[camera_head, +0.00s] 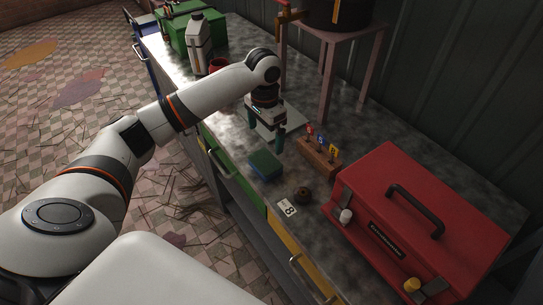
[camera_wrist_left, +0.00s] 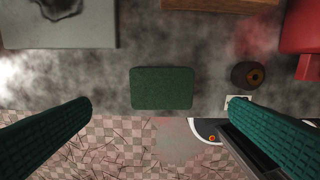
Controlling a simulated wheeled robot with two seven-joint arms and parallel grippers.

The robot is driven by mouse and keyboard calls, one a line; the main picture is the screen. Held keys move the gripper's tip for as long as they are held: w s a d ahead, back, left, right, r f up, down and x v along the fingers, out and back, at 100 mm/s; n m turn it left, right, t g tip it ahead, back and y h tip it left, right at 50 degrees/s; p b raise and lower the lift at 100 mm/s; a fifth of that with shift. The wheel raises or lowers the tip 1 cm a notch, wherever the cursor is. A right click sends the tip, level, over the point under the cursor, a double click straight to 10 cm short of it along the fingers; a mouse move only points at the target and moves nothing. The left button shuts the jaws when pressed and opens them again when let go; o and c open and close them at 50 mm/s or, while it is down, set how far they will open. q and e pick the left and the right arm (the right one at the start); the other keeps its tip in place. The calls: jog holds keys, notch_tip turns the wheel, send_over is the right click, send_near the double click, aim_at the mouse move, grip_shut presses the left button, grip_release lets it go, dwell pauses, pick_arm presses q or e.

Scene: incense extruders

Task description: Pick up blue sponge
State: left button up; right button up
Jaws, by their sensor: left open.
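The blue sponge (camera_head: 265,165) lies flat on the counter near its front edge; its top face is dark green and its side looks blue. In the left wrist view the sponge (camera_wrist_left: 162,88) shows its green top, centred between my fingers. My left gripper (camera_head: 266,130) is open and empty, pointing down above the counter just behind the sponge in the head view. Its two teal fingers stand wide apart in the left wrist view and do not touch the sponge. My right gripper is not in view.
A wooden block with several coloured tags (camera_head: 318,156), a small dark round object (camera_head: 303,195) and a number card (camera_head: 287,208) lie to the right. A red toolbox (camera_head: 420,215) stands beyond. A pale plate (camera_head: 292,122) lies behind my gripper. A white bottle (camera_head: 199,45) stands far left.

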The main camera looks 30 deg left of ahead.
pick_arm(q)
send_over(266, 160)
jog(key=f, duration=0.4)
jog(key=shift+s+p, duration=0.3)
jog(key=shift+s, duration=0.1)
jog(key=shift+f, duration=0.35)
jog(key=f, duration=0.1)
jog(key=f+p, duration=0.1)
jog(key=f, duration=0.3)
jog(key=shift+w+d, duration=0.1)
jog(key=shift+w, duration=0.25)
jog(key=shift+f, duration=0.35)
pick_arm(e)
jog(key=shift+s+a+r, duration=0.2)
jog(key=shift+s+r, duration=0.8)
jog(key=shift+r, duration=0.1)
pick_arm(q)
jog(key=shift+c, duration=0.3)
jog(key=c, duration=0.7)
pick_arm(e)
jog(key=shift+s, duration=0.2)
